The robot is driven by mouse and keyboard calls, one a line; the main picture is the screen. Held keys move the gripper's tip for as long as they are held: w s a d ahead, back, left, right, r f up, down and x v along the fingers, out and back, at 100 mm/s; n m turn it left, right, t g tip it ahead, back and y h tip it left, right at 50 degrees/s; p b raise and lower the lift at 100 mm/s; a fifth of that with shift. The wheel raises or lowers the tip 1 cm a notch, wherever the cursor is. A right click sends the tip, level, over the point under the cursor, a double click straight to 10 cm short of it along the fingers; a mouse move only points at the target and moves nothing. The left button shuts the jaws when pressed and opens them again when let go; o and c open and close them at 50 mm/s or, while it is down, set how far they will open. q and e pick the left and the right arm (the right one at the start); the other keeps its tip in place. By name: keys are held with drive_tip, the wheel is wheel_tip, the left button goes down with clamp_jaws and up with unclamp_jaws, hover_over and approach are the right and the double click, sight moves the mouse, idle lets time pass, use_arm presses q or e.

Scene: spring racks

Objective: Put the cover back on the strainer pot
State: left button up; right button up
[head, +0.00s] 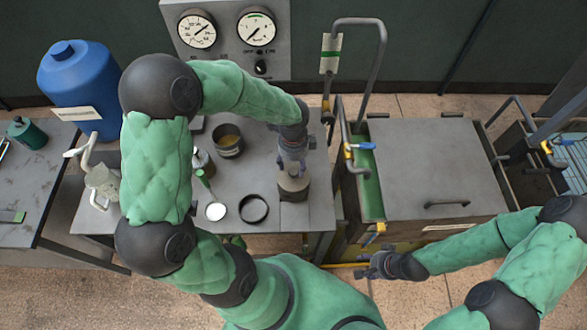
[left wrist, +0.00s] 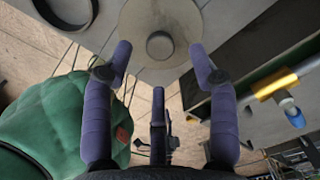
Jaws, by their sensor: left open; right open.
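A grey round cover with a small knob (left wrist: 160,45) lies under my left gripper in the left wrist view. In the head view it shows as a squat dark round piece (head: 293,187) near the table's front right; I cannot tell what is under it. My left gripper (head: 292,167) points down just above it. Its fingers (left wrist: 161,60) are open on either side of the knob and hold nothing. An open metal pot (head: 229,141) with yellowish contents stands farther back to the left. My right gripper (head: 372,268) is open and empty, low in front of the bench.
A black ring (head: 253,209) and a white disc (head: 215,211) lie left of the cover. A blue jug (head: 80,85) stands at the back left, a gauge panel (head: 230,40) behind. A grey-topped tank (head: 430,170) with pipes and valves stands to the right.

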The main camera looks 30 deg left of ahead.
use_arm(q)
wheel_tip(320, 180, up, 7)
drive_tip(key=shift+f, duration=0.2)
drive_tip(key=shift+f, duration=0.1)
idle(0.5)
